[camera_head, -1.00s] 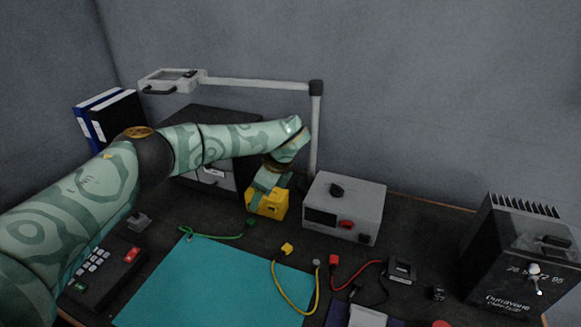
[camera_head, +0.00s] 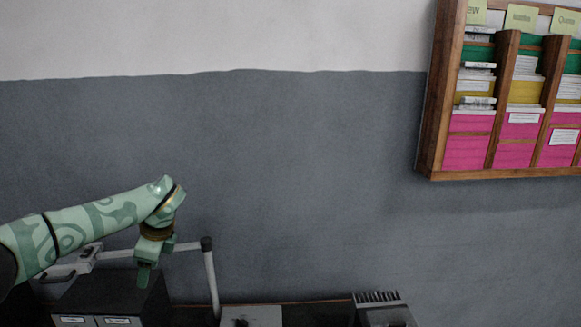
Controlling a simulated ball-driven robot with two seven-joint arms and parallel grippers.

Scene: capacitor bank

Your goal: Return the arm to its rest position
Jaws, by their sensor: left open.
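My left arm, pale green with darker swirls, comes in from the left edge in the head view. My left gripper (camera_head: 145,274) points down at the lower left, its jaws open. It overlaps the dark drawer cabinet (camera_head: 95,298) in the picture, and I see nothing held in it. I cannot tell how far it is from the cabinet. My right gripper is not in view.
A grey jointed stand (camera_head: 211,280) rises just right of the gripper. A light grey box (camera_head: 250,316) and a black finned unit (camera_head: 382,310) show at the bottom edge. A wooden pigeonhole rack (camera_head: 437,120) hangs at upper right. The wall between is bare.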

